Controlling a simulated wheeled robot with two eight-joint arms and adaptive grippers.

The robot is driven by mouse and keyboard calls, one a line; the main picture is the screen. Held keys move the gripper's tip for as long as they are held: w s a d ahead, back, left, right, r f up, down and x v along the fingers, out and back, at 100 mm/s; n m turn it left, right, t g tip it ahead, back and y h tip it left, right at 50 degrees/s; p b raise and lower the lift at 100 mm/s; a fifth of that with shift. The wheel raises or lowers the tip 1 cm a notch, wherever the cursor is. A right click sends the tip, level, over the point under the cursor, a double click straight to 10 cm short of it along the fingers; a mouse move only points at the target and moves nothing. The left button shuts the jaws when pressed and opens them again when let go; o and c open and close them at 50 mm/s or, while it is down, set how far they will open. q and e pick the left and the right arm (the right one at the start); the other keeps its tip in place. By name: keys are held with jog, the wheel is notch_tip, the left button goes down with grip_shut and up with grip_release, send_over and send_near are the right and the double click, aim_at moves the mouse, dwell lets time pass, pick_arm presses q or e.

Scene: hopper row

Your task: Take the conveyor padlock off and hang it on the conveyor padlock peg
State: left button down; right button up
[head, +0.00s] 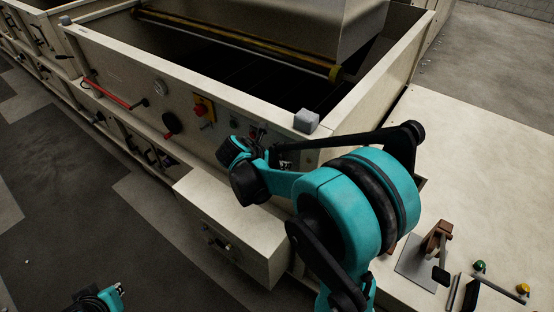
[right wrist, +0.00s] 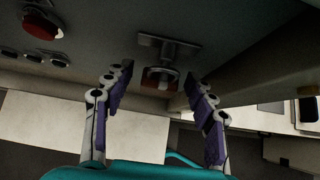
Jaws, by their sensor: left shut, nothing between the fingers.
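In the right wrist view, a small padlock-like piece with a reddish body (right wrist: 160,76) hangs under a grey bracket (right wrist: 168,47) on the panel. My right gripper (right wrist: 158,95) is open, its two purple-padded fingers apart on either side of that piece, with no visible contact. In the head view my right gripper (head: 284,158) is at the panel's right end, largely hidden by my arm, and the padlock cannot be made out clearly. My left gripper (head: 121,291) is shut and empty over the floor at bottom left. I cannot identify the padlock peg.
The hopper panel carries a yellow-and-red switch (head: 203,108), a black knob (head: 171,123) and a red lever (head: 108,91). A beige box (head: 225,226) juts out below. On the right surface stand a brown-and-grey device (head: 436,240) and small green (head: 479,266) and yellow (head: 523,288) pieces.

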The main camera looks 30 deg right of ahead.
jog(key=v, duration=1.2)
dwell(0.3)
jog(key=s+a+f+m+t+y, duration=0.1)
jog(key=s+a+f+m+y, duration=0.2)
jog(key=s+m, duration=0.3)
jog(key=s+a+f+m+t+y, duration=0.2)
jog(key=s+a+m+y, duration=0.3)
jog(key=m, duration=1.1)
jog(key=s+f, duration=0.1)
jog(key=s, duration=0.1)
jog(key=shift+s+a+t, duration=0.3)
jog(key=shift+s, duration=0.05)
